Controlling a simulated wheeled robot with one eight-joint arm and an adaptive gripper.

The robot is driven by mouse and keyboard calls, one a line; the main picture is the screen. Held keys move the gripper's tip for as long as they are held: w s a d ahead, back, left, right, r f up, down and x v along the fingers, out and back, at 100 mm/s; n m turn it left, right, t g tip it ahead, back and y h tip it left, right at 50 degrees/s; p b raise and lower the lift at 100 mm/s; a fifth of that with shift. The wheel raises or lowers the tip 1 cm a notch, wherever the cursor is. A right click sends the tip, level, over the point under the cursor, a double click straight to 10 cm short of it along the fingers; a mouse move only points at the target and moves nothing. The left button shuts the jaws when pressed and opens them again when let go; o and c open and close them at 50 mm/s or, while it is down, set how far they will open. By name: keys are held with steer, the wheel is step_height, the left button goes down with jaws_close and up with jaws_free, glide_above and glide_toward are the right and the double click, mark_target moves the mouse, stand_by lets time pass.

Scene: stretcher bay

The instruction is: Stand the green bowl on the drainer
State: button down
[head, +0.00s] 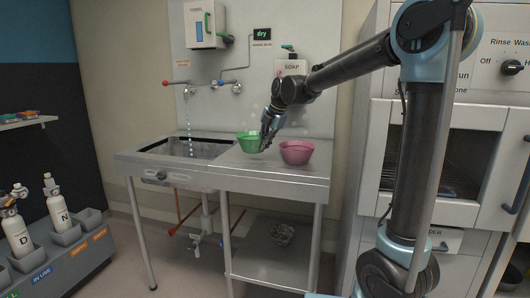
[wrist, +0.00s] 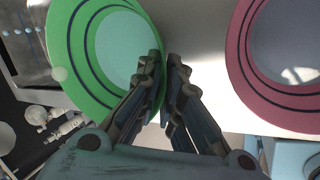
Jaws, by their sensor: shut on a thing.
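The green bowl (head: 249,142) is upright at the drainer, beside the sink basin. It also shows in the wrist view (wrist: 72,62), with dark rings inside it. My gripper (head: 266,140) is shut on the bowl's right rim, one finger inside and one outside, as the wrist view shows (wrist: 165,85). The drainer (head: 270,175) is the flat metal surface right of the basin. I cannot tell whether the bowl touches it or hangs just above it.
A pink bowl (head: 297,152) stands on the drainer close to the right of my gripper. The sink basin (head: 190,147) is to the left, with water running from a tap (head: 212,87). A soap dispenser (head: 291,68) hangs on the back panel. A white cabinet (head: 450,150) stands at the right.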

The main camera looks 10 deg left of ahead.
steer(key=shift+f, duration=1.5)
steer(key=c, duration=1.8)
jaws_free()
steer(key=v, duration=1.2)
steer(key=shift+s, duration=0.1)
